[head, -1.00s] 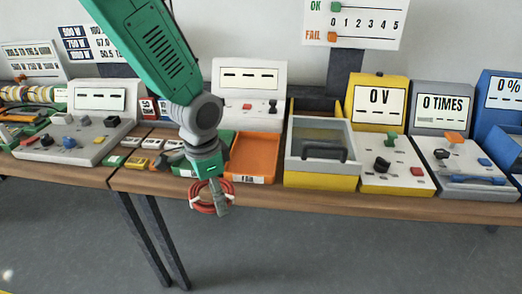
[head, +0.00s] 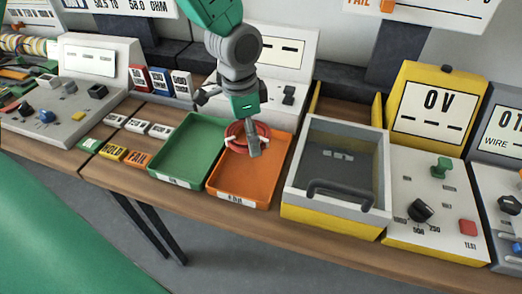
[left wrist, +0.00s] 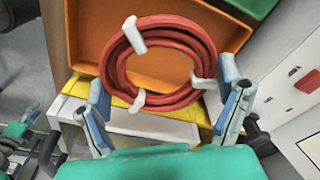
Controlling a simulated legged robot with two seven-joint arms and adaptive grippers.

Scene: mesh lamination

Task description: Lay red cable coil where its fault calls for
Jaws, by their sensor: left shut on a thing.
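The red cable coil (head: 237,135), a ring with white ties, is held by my left gripper (head: 254,146) over the back part of the orange tray (head: 235,180). The tray's front label seems to read FAIL. In the left wrist view the coil (left wrist: 124,77) lies between the two fingers of the left gripper (left wrist: 162,105), with the orange tray (left wrist: 85,30) behind it. I cannot tell whether the coil touches the tray floor. The green tray (head: 185,150) stands empty to the left of the orange one.
A grey-and-yellow box (head: 340,218) with a handle and clear lid stands just right of the orange tray. A yellow 0 V tester (head: 438,200) is beyond it. Small HOLD (head: 113,153) and FAIL (head: 137,161) tiles lie left of the green tray.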

